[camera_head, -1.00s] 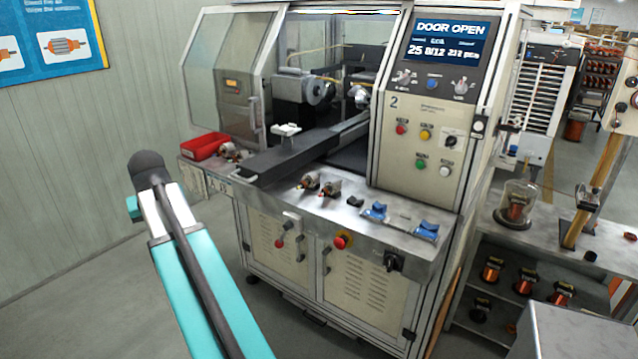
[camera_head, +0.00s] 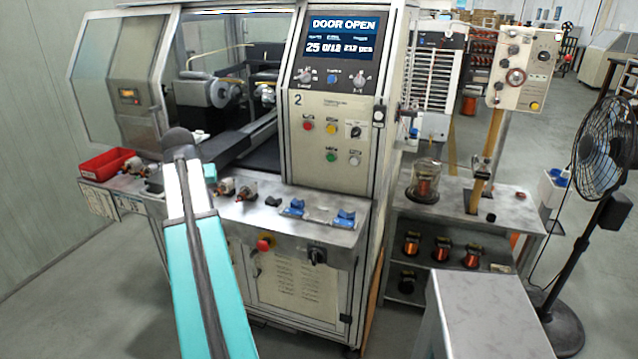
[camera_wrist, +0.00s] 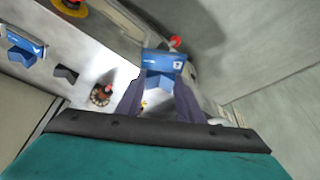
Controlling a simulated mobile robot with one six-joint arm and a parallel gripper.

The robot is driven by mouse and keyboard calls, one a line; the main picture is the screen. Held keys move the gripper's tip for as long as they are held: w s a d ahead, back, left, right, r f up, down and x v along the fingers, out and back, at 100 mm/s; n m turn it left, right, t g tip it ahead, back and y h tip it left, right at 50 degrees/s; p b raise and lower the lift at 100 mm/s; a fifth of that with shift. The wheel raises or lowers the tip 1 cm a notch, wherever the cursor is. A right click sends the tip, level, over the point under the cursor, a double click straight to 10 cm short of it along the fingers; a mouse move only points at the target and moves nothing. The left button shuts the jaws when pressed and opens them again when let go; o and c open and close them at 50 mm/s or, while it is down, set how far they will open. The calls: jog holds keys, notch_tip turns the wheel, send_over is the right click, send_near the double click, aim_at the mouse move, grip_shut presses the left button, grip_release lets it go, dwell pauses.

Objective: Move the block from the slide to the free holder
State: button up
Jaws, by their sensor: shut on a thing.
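In the wrist view my gripper (camera_wrist: 160,88) is shut on a blue block (camera_wrist: 163,60) with a small pale label, held between the fingertips above the machine's front. In the head view my gripper and the held block are hidden behind my arm. The dark slide (camera_head: 238,143) runs out of the open machine, with its near part behind my arm. The wrist view shows a blue holder (camera_wrist: 24,42) at the left.
Two armatures (camera_head: 226,186) (camera_head: 247,190) and a small dark block (camera_head: 273,200) lie on the ledge. A red bin (camera_head: 106,162) stands at its left end. A red emergency button (camera_head: 264,245) sticks out below the ledge. A fan (camera_head: 603,160) stands at the right.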

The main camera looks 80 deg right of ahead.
jog(key=s+d+r+m+g+p, duration=0.15)
jog(key=s+d, duration=0.25)
jog(key=s, duration=0.4)
jog(key=s+d+m+b, duration=0.1)
jog(key=s+d+m, duration=0.1)
jog(key=s+d, duration=0.5)
jog(key=r+m+g+p, duration=0.1)
jog(key=r+m, duration=0.1)
jog(key=m, duration=0.1)
send_over(321, 214)
jog(key=shift+a+f, duration=0.25)
jog(key=shift+a, duration=0.1)
jog(key=shift+f, duration=0.1)
jog(key=shift+h, duration=0.3)
jog(key=shift+f+b, duration=1.65)
jog(key=shift+f, duration=1.9)
jog(key=shift+f+b, duration=0.3)
jog(key=shift+b, duration=0.05)
jog(key=shift+a+f, duration=0.1)
jog(key=shift+f, duration=0.25)
jog(key=shift+a+f, duration=0.1)
jog(key=shift+f, duration=0.05)
jog(key=shift+c, duration=0.6)
